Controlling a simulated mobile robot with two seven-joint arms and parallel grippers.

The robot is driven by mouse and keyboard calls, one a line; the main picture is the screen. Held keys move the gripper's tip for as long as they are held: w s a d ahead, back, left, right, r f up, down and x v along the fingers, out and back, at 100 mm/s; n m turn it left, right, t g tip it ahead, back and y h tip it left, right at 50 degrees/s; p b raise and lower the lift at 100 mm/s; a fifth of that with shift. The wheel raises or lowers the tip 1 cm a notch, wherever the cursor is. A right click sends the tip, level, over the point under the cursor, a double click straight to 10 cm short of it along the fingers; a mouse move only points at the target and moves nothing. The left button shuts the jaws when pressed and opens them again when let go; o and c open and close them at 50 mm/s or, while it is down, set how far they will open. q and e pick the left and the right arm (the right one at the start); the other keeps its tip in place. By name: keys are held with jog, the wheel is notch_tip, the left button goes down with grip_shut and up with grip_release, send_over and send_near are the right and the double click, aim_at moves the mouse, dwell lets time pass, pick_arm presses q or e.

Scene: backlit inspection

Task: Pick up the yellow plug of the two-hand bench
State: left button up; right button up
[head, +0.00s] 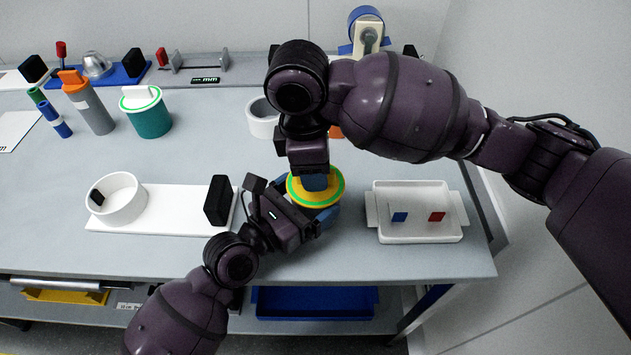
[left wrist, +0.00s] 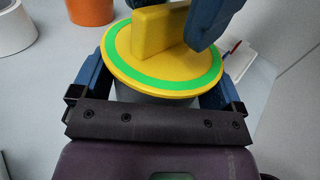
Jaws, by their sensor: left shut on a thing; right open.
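The yellow plug (head: 331,198) is a round disc with a green ring, right of the table's middle. In the left wrist view the plug (left wrist: 122,50) has an upright yellow tab and sits on top of a grey round body (left wrist: 150,97). My left gripper (head: 312,215) reaches in from the lower left and is shut on this body, below the disc. My right gripper (head: 316,182) is open, directly above the plug. Its blue fingers are at the tab in the left wrist view; whether they touch it I cannot tell. The right arm hides part of the plug in the head view.
A white tray (head: 420,233) with a blue and a red piece stands to the right. A white board (head: 170,222) with a white ring (head: 118,205) and black block (head: 217,199) lies left. A teal jar (head: 150,122) and white roll (head: 262,125) stand behind. The table's front left is clear.

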pick_arm(q)
jog(key=shift+f, duration=0.4)
pick_arm(e)
jog(key=shift+f, duration=0.15)
jog(key=shift+c, duration=0.4)
grip_shut()
notch_tip(320, 180, up, 10)
pick_arm(q)
jog(key=o, duration=0.6)
jog(key=shift+o, duration=0.3)
jog(key=shift+r, duration=0.1)
jog(key=shift+r, duration=0.1)
